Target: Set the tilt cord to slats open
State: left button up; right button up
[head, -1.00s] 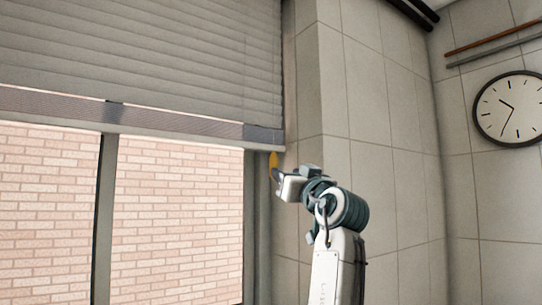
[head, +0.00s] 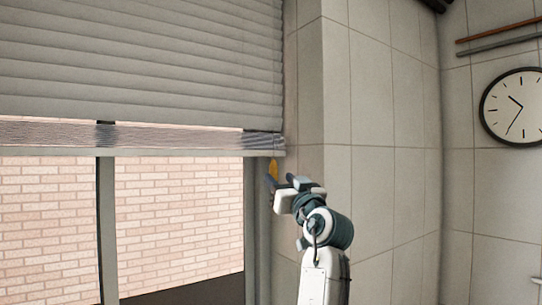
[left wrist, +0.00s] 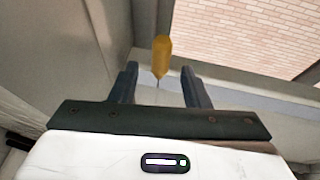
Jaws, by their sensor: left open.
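The blind (head: 140,62) hangs over the upper window with its grey slats tilted nearly shut; no clear gaps show between them. A yellow-orange tassel (head: 273,168), apparently the tilt cord's end, hangs by the blind's lower right corner. My left gripper (head: 281,182) is open just below and beside it. In the left wrist view the tassel (left wrist: 161,57) shows between the two dark fingers of the gripper (left wrist: 159,70), touching neither. A thin cord piece shows at its narrow end. Most of the cord is hidden. My right gripper is not in view.
A tiled wall (head: 372,120) stands close to the right of the blind and my left arm. A round clock (head: 514,107) hangs farther right. The window frame (head: 107,220) and brick wall (head: 180,225) show below the blind.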

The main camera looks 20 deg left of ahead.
aim_at(276, 174)
pick_arm(q)
jog(key=p+x, duration=0.3)
jog(key=x, duration=0.3)
jog(key=shift+p, duration=0.4)
jog(key=shift+w+a, duration=0.25)
jog(key=shift+a, duration=0.05)
jog(key=shift+d, duration=0.1)
